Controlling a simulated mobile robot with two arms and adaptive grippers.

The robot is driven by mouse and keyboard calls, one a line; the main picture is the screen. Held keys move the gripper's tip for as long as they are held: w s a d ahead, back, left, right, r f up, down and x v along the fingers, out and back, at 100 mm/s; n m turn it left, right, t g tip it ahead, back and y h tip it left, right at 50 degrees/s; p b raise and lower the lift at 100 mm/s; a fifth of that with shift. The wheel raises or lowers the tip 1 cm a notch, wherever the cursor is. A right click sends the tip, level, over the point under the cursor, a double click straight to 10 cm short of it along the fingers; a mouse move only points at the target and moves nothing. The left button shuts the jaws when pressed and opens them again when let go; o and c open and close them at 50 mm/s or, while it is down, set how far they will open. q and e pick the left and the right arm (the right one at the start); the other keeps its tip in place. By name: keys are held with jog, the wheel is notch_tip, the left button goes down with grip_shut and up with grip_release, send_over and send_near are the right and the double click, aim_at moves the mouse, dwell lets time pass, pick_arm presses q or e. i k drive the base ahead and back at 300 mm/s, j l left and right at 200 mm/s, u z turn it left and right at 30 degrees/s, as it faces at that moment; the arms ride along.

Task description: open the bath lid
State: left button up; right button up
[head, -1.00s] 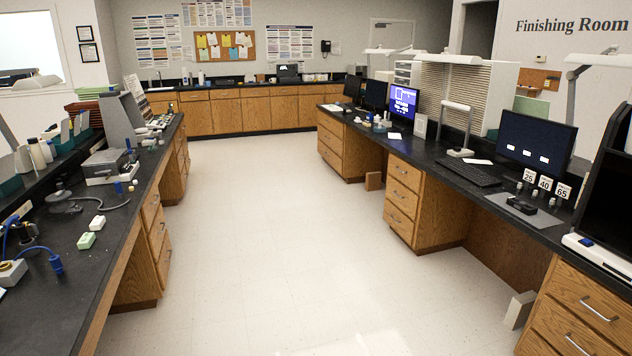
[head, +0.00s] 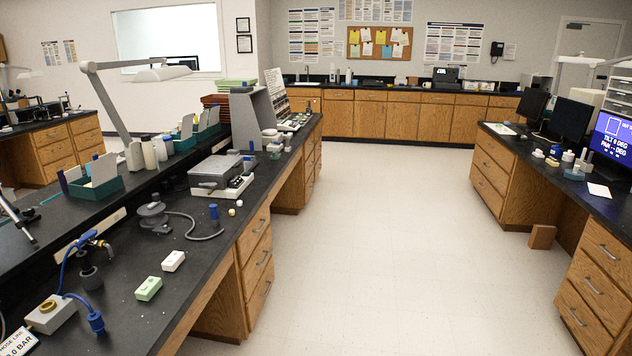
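A boxy device with a grey metal lid (head: 216,166) and a white base (head: 222,188) sits on the left bench in the head view. It looks like the bath, and its flat lid appears to be down. Small dark controls show on the front of the base. What is inside is hidden. Neither of my grippers is in view.
The black left bench top (head: 190,265) also holds a grey round device with a hose (head: 152,215), a green block (head: 148,288), a white block (head: 173,260) and blue tubing. A grey upright panel (head: 252,122) stands behind the bath.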

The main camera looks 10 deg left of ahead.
aim_at(219, 165)
jog(key=i+l+u, duration=0.1)
jog(key=i+u, duration=0.2)
jog(key=i, duration=0.15)
jog(key=i+l+u, duration=0.15)
jog(key=i+u, duration=0.15)
jog(key=i+l+u, duration=0.3)
jog(key=i, duration=0.2)
jog(key=i+l, duration=0.2)
jog(key=i+u, duration=0.05)
jog(key=i, duration=0.1)
